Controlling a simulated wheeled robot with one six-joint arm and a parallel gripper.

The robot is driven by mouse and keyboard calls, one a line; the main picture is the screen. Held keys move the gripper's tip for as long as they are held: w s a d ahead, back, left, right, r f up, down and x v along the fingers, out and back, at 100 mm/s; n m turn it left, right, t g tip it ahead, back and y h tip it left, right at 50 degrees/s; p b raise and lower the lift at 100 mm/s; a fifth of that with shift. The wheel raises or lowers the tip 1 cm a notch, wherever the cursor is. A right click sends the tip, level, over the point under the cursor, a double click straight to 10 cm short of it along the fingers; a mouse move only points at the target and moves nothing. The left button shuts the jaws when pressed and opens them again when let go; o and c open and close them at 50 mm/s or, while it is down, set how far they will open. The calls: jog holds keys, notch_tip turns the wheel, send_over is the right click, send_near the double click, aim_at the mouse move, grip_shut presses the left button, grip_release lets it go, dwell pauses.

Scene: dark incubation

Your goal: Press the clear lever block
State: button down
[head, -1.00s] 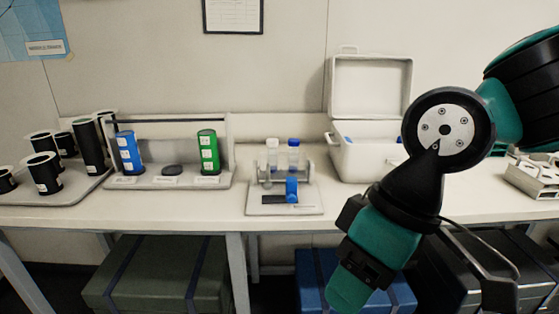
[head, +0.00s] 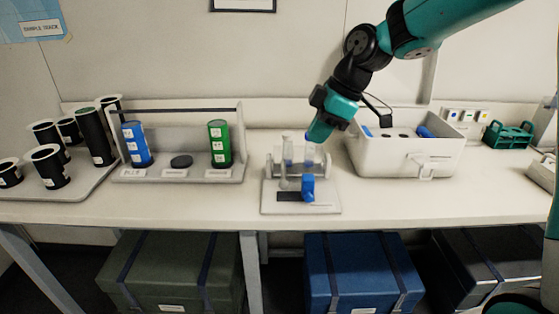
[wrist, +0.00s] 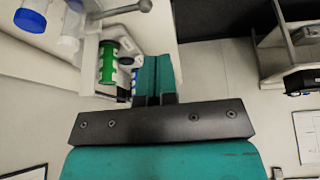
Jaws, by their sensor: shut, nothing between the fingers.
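A small light-grey stand (head: 325,207) sits on the bench in the head view, carrying upright tubes and a blue lever block (head: 308,187) at its front. A pale, see-through piece (head: 284,182) beside the blue block looks like the clear lever block, but it is faint. My gripper (head: 310,141) is shut and empty, pointing down just above the back right of the stand; I cannot tell whether it touches anything.
A rack (head: 205,178) left of the stand holds a blue cylinder (head: 135,143) and a green cylinder (head: 219,144). Several black containers stand on a tray (head: 75,187) at far left. An open white cooler box (head: 400,160) stands close on the right. The bench front is clear.

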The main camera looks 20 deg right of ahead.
aim_at(286, 182)
jog(key=shift+w+d+n, duration=0.15)
jog(key=shift+w+d, duration=0.15)
jog(key=shift+w, duration=0.25)
jog(key=shift+w+d+n, duration=0.15)
jog(key=shift+w+d, duration=0.15)
jog(key=shift+w, duration=0.2)
jog(key=shift+f, duration=0.15)
jog(key=p+x, duration=0.2)
jog(key=x, duration=1.1)
jog(key=shift+w+a+f+p, duration=0.1)
jog(key=shift+a+f+p, duration=0.2)
jog(key=shift+p, duration=0.1)
jog(key=shift+f, duration=0.1)
